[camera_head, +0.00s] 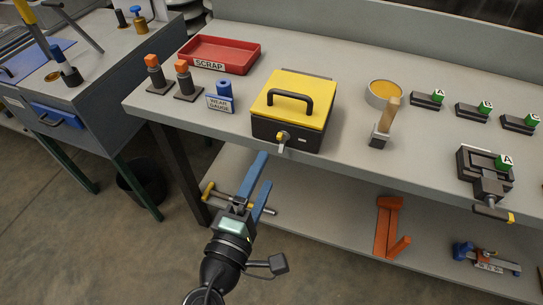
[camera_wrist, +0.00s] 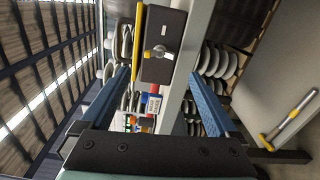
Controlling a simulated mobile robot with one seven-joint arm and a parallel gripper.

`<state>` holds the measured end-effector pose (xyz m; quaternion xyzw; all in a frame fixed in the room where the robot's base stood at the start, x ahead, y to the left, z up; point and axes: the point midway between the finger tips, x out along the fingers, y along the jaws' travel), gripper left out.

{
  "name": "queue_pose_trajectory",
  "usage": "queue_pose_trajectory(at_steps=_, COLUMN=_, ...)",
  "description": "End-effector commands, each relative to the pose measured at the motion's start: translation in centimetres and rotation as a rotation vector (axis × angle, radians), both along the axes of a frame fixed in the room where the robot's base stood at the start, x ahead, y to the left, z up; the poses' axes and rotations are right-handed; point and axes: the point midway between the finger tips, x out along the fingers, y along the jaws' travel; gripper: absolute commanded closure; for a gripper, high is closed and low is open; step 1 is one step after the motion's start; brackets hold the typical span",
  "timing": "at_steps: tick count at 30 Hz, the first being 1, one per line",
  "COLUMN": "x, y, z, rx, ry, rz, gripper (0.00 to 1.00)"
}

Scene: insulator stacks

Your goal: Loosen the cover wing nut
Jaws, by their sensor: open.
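The yellow-lidded box (camera_head: 291,98) with a black handle stands at the front of the bench. The wing nut (camera_head: 283,137), brass with a pale wing, sits on its dark front face. In the wrist view the wing nut (camera_wrist: 159,53) shows on the dark face of the box (camera_wrist: 163,30), ahead of and between my fingers. My gripper (camera_head: 265,170) has two blue fingers spread apart, below and in front of the bench edge, apart from the nut. In the wrist view my gripper (camera_wrist: 160,76) is open, with nothing between the fingers.
A red scrap tray (camera_head: 220,54), a wear gauge (camera_head: 221,95) and two orange-topped posts (camera_head: 184,80) stand left of the box. A round yellow-topped dish (camera_head: 384,94) and a wooden-handled tool (camera_head: 384,125) stand right. A lower shelf (camera_head: 325,215) lies under the bench.

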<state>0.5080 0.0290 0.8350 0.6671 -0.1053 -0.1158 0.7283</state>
Motion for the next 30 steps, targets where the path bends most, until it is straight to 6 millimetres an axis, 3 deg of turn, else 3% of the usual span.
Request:
queue_pose_trajectory(at_steps=3, x=-2.3, y=0.8, z=-0.1, rx=0.0, ry=0.002, rz=0.003, gripper=0.05)
queue_pose_trajectory(at_steps=9, x=-4.3, y=1.5, z=-0.1, rx=-0.001, ry=0.0, rz=0.002, gripper=0.05)
queue_pose_trajectory(at_steps=30, x=-4.3, y=1.4, z=0.6, rx=0.027, ry=-0.013, rz=-0.002, gripper=0.05)
